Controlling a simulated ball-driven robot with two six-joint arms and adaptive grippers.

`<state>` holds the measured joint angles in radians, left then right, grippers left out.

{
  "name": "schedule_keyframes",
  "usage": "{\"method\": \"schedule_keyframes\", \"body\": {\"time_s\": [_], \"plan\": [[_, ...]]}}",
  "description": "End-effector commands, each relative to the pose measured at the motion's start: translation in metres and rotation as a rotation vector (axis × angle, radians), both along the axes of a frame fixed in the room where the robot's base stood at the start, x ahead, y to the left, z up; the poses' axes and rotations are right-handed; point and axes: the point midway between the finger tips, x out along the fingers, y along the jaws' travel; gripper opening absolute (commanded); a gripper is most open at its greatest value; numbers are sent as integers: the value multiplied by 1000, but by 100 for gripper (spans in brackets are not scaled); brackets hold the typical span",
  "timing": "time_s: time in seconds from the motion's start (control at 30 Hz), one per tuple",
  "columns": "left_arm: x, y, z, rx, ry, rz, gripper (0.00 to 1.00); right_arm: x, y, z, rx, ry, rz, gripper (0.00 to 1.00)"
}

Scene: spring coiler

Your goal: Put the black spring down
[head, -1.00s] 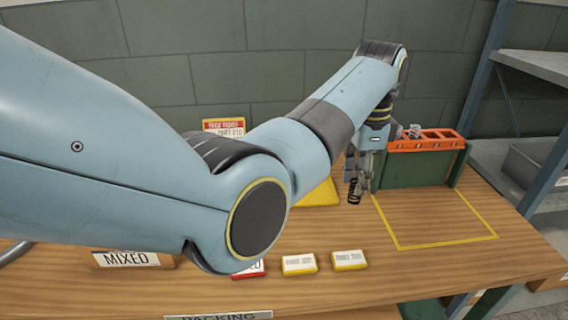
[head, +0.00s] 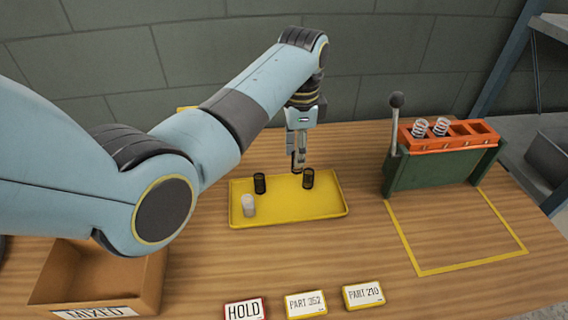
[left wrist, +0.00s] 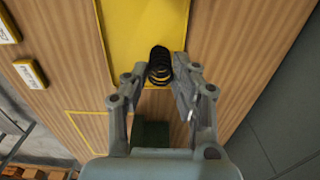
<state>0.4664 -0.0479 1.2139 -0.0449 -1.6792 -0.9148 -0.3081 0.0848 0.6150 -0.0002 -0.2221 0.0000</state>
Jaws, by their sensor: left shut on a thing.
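My left gripper (head: 299,168) is over the yellow tray (head: 286,218), pointing down. It is shut on a black spring (head: 308,179) at the tray's right back part. The left wrist view shows this spring (left wrist: 159,66) between the two fingertips (left wrist: 157,80), with the yellow tray (left wrist: 140,25) behind it. I cannot tell whether the spring's lower end touches the tray. A second black spring (head: 260,183) stands upright on the tray, to the left. My right gripper is in neither view.
A pale spring (head: 248,206) stands at the tray's front left. A green coiler with an orange rack (head: 450,140) and an upright lever (head: 395,120) is to the right. A MIXED box (head: 100,280) and HOLD (head: 244,310) and part labels lie in front. The yellow-outlined area (head: 460,235) is empty.

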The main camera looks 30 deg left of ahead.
Motion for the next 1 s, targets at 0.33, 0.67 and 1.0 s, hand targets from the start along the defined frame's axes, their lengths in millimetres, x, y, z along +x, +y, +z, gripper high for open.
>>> {"method": "schedule_keyframes", "body": {"time_s": [0.33, 0.67, 1.0], "plan": [[-16, 25, -29, 0, 2, 0, 0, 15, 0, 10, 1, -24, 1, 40], [-15, 24, -58, 0, -1, 0, 0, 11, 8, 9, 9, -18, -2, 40], [-15, 24, -61, -1, -1, 0, 36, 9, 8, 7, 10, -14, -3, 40]]}}
